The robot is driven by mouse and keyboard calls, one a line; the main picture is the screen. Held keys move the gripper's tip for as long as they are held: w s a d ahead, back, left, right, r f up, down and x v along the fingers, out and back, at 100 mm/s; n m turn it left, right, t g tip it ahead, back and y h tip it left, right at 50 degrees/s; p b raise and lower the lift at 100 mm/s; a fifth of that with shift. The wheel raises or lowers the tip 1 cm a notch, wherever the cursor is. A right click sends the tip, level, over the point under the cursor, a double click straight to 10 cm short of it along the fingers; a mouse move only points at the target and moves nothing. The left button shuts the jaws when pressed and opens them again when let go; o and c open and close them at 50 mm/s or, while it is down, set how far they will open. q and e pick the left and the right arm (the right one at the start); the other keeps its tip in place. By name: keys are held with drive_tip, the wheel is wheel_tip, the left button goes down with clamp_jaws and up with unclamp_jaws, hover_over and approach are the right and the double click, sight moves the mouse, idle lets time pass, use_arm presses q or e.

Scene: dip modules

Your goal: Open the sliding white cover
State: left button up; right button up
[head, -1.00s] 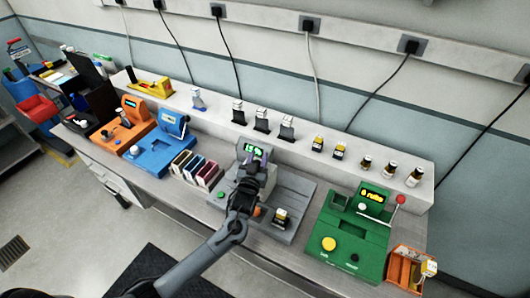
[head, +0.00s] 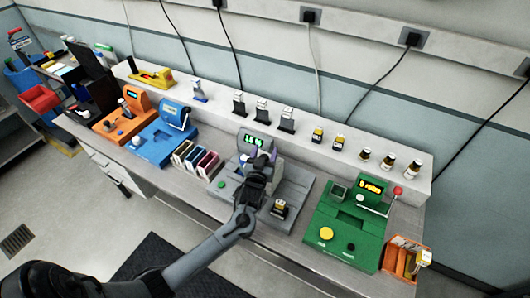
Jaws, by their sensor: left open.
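My left gripper (head: 262,160) reaches in from the lower left over the grey machine (head: 299,192) in the middle of the bench. It is open, and its fingertips are just below the machine's lit green display (head: 253,141). My gripper and forearm hide part of this machine. I cannot make out a white sliding cover clearly; it may be hidden or too small to tell. A small dark and yellow module (head: 280,207) sits on the grey machine's right part. My right gripper is not in view.
Left of the grey machine are coloured upright holders (head: 195,158), a blue machine (head: 158,147) and an orange machine (head: 116,125). Right are a green machine (head: 345,240) and an orange bin (head: 393,262). Small bottles and modules stand on the back ledge (head: 222,103).

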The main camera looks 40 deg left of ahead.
use_arm(q)
drive_tip(key=v, duration=1)
drive_tip(key=shift+s+d, duration=0.15)
drive_tip(key=shift+s, duration=0.15)
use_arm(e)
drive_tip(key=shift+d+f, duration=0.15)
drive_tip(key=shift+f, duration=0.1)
